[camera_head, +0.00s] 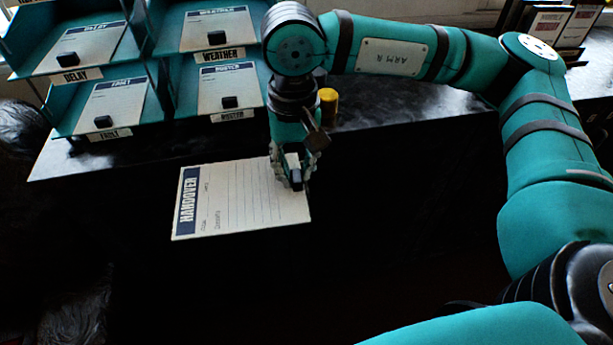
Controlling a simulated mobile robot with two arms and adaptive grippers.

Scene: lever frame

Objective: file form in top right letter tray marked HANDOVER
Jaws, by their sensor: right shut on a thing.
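The white form (235,203) has a dark blue band reading HANDOVER along its left edge. It is turned so the heading runs sideways. My right gripper (292,178) is shut on the form near its right side and holds it in front of the bench edge, roughly flat. The fingers hide part of the form. The teal letter trays (160,120) stand at the upper left, with labels DELAY, WEATHER, FAULT and ROSTER. No label reading HANDOVER shows on the trays in view; the stack is cut off by the top edge. My left gripper is not in view.
Each labelled tray holds a form with a small black block, such as the WEATHER form (215,28). A yellow cylinder (328,104) stands on the dark bench (400,108) behind my right wrist. Dark holders with cards (545,28) stand at the upper right.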

